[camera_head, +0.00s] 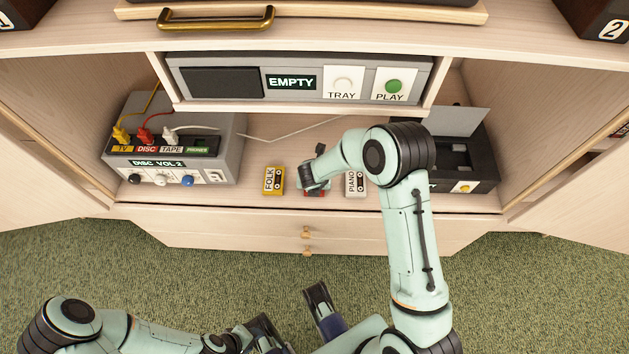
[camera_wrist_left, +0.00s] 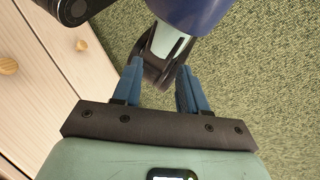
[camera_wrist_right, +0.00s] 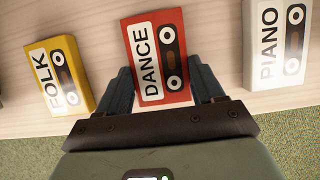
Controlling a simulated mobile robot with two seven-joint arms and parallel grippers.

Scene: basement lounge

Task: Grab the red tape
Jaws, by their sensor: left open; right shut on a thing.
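The red tape (camera_wrist_right: 157,58), labelled DANCE, lies flat on the cabinet shelf between the yellow FOLK tape and the white PIANO tape. My right gripper (camera_wrist_right: 163,80) is shut on the near part of the red tape, one finger on each side. In the head view my right gripper (camera_head: 315,180) reaches down to the shelf and hides most of the red tape. My left gripper (camera_head: 291,314) is open and empty, low in front of the cabinet. Its parted blue fingers show in the left wrist view (camera_wrist_left: 160,85).
The yellow tape (camera_head: 274,181) and white tape (camera_head: 354,184) lie close on either side. A grey DISC VOL 2 switch box (camera_head: 215,150) with plugged cables stands left, a black device with raised lid (camera_head: 480,172) right.

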